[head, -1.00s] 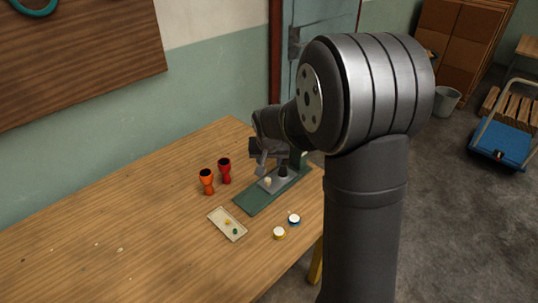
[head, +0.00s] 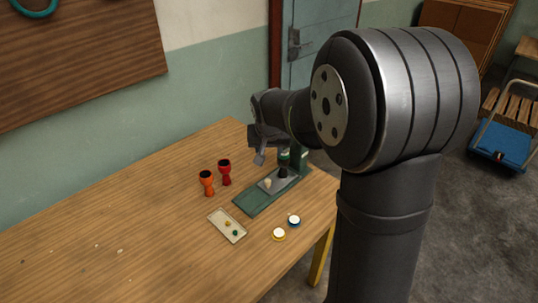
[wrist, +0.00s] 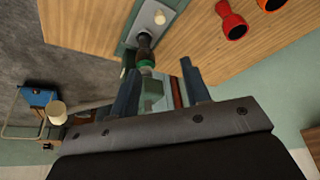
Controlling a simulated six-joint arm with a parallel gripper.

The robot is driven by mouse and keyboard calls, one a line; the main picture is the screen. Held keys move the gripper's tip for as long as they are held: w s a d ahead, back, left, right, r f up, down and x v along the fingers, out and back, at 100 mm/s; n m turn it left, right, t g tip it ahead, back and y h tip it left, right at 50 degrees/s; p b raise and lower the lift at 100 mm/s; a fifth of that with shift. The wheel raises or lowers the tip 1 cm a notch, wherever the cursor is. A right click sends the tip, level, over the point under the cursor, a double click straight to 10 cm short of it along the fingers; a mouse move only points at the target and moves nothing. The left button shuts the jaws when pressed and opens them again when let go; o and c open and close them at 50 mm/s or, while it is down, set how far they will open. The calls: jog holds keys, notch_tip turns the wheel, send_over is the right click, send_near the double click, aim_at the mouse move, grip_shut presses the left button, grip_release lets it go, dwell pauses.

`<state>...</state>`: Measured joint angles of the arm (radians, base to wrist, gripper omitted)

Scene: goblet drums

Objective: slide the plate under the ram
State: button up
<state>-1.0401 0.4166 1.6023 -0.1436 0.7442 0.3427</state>
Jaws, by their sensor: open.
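The grey plate (head: 266,188) lies on the long green base (head: 252,203) of the press, with a pale knob (head: 267,183) at its near end. The knob also shows in the wrist view (wrist: 159,18). A dark goblet drum (head: 283,173) with a green upper part stands upright on the plate beyond the knob; it also shows in the wrist view (wrist: 146,62). The green press column (head: 301,165) rises at the far end. The ram is not clearly visible, partly behind my arm. My gripper (head: 259,158) is open and empty, above and apart from the knob.
An orange goblet drum (head: 207,182) and a red one (head: 225,172) stand left of the base. A shallow tray (head: 222,232) with small yellow and green pieces lies in front. The table's left is mostly clear.

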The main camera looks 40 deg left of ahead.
jog(key=shift+r, duration=1.85)
notch_tip(320, 180, down, 9)
jog(key=a, duration=0.1)
jog(key=shift+w, duration=0.45)
